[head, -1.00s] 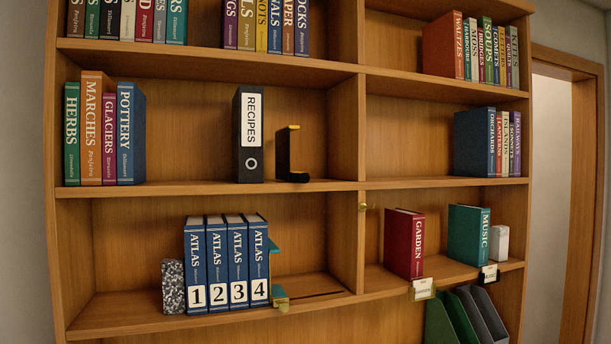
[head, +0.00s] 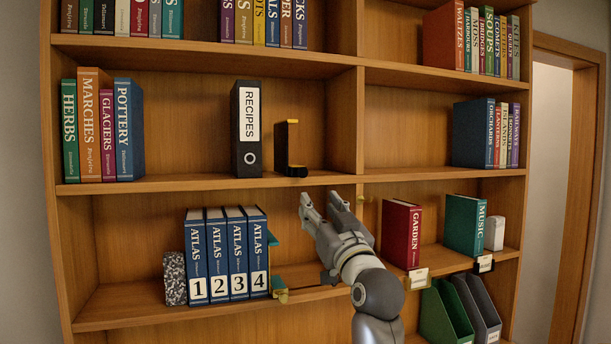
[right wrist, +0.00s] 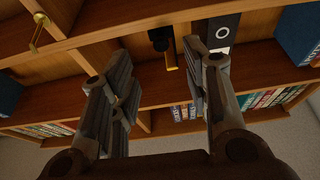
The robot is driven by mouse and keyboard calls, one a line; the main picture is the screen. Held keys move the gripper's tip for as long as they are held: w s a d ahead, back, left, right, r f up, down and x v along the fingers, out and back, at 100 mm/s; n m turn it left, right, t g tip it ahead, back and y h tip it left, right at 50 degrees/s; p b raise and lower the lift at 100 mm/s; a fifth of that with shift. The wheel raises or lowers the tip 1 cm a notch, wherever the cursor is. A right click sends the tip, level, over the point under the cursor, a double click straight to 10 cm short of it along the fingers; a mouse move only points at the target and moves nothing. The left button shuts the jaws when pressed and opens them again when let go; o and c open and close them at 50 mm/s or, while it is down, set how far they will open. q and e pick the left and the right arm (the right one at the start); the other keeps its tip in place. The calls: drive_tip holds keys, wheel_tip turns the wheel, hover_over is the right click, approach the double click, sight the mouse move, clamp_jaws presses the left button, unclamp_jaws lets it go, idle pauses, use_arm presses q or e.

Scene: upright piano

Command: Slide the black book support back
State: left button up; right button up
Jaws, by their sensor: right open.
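The black book support (head: 287,150) is L-shaped with a yellow top edge. It stands upright on the middle shelf, a short gap to the right of the black RECIPES binder (head: 247,130). My right gripper (head: 322,203) is open and empty, in front of the shelving, below and slightly right of the support in the head view. In the right wrist view the black support (right wrist: 161,38) appears between the open fingers (right wrist: 156,50), beyond the tips, with the binder (right wrist: 223,32) to its right. My left gripper is not in view.
A vertical divider (head: 345,125) stands right of the support. Below are several blue ATLAS volumes (head: 234,250) with a teal and brass support (head: 277,280), and a red GARDEN book (head: 400,235). A small brass knob (head: 360,198) is close to my right gripper.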

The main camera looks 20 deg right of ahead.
sight(304, 174)
drive_tip(key=p+x, duration=0.1)
drive_tip(key=x, duration=0.2)
drive_tip(key=r+p+x, duration=0.1)
drive_tip(key=x, duration=0.2)
drive_tip(key=p+x, duration=0.2)
drive_tip(key=x, duration=0.1)
drive_tip(key=shift+r, duration=0.45)
drive_tip(key=shift+w+r, duration=0.1)
drive_tip(key=shift+w, duration=0.55)
clamp_jaws()
